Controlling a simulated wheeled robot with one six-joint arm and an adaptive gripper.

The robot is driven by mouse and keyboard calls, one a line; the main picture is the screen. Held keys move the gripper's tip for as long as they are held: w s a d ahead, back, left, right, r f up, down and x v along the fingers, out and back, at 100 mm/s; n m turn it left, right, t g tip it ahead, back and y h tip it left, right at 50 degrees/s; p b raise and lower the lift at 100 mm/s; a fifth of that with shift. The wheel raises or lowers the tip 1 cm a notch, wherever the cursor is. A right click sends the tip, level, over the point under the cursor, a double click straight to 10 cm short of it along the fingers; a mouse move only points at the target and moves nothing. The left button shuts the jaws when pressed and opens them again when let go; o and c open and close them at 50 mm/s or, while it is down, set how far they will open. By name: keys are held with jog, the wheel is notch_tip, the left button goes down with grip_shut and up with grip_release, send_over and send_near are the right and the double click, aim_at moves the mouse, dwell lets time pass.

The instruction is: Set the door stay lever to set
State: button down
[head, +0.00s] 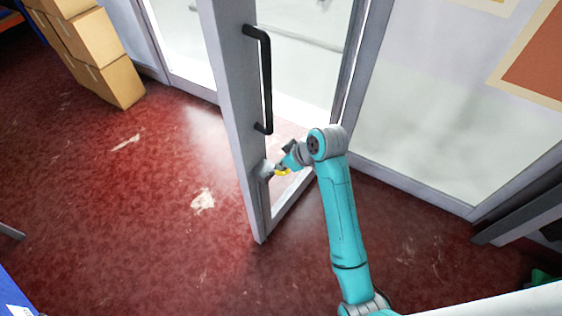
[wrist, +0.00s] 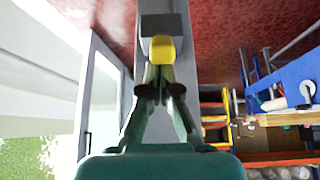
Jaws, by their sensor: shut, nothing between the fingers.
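In the wrist view the yellow lever end (wrist: 162,50) sits straight ahead of the fingertips, in front of a grey block on the door frame. My gripper (wrist: 160,78) is shut with nothing between its fingers. Its tips are right at the yellow end; I cannot tell whether they touch it. In the head view my gripper (head: 284,162) is small and partly hidden by my wrist. Any set mark on the stay is not readable.
The grey-framed door (head: 232,110) stands open, with a black pull handle (head: 267,80). Cardboard boxes (head: 95,50) are stacked at the upper left. The red floor (head: 130,200) left of the door is mostly clear. The wrist view shows shelving (wrist: 265,140) at the right.

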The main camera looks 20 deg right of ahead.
jog(key=shift+s+d+f+t+y, duration=0.45)
jog(key=shift+s+f+t, duration=0.25)
jog(key=shift+f, duration=0.05)
jog(key=shift+s+d+f+t+y, duration=0.4)
jog(key=shift+s+f+t+y, duration=0.05)
jog(key=shift+s+f+t, duration=0.3)
jog(key=shift+f, duration=0.15)
